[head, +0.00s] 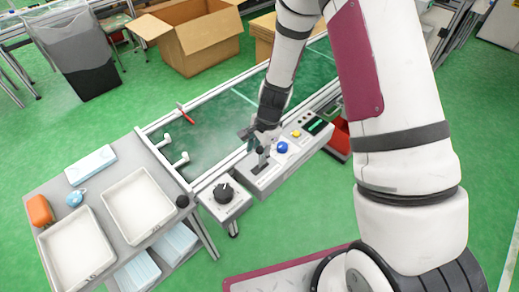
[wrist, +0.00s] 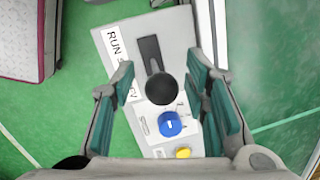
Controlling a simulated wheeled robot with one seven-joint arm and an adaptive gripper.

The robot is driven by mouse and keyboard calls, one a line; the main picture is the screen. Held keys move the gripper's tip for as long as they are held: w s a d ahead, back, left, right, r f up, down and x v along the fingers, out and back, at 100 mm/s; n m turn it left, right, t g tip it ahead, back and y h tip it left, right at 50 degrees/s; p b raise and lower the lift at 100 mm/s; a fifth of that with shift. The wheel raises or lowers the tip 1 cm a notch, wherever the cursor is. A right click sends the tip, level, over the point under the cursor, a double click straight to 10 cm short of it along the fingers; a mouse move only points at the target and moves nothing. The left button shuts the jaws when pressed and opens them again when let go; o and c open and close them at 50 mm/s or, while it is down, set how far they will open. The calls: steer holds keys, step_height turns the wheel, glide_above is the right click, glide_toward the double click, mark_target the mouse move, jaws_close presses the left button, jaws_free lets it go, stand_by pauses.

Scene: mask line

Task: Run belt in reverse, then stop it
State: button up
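The grey control panel (head: 262,183) is fixed along the near side of the green belt (head: 205,130). Its lever has a round black knob (wrist: 160,88) at one end of a dark slot (wrist: 150,52). A white label (wrist: 113,45) beside the slot shows "RUN" and partly hidden letters. My gripper (head: 260,138) is over the panel. In the wrist view my gripper (wrist: 165,85) is open, one finger on each side of the black knob, with gaps showing. I cannot tell if the fingers reach its height.
A blue knob (wrist: 170,124) and yellow button (wrist: 183,153) sit close to the lever. A separate box with a black dial (head: 223,192) stands left of the panel. A table with white trays (head: 138,205) is at left. A red-handled tool (head: 185,114) lies by the belt's far edge.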

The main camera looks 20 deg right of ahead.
steer(key=shift+w+d, duration=0.1)
steer(key=shift+d, duration=0.05)
steer(key=shift+r, duration=0.6)
step_height(320, 180, up, 11)
steer(key=s+d, duration=0.1)
steer(key=shift+d+f, duration=0.15)
steer(key=shift+d, duration=0.25)
steer(key=s+d+r+n+t+p, duration=0.1)
steer(key=s+r+n+p, duration=0.3)
steer(key=s+r, duration=0.7)
steer(key=s+r+n+t+p, duration=0.15)
steer(key=s+r+n, duration=0.5)
steer(key=r, duration=0.85)
steer(key=s+d+r+n+h+p, duration=0.1)
steer(key=s+d+r+n+p, duration=0.1)
steer(key=s, duration=0.9)
step_height(320, 180, up, 3)
steer(key=shift+s+d+f+n+t+h, duration=0.15)
steer(key=shift+d+n+t+h, duration=0.35)
steer(key=shift+n, duration=0.55)
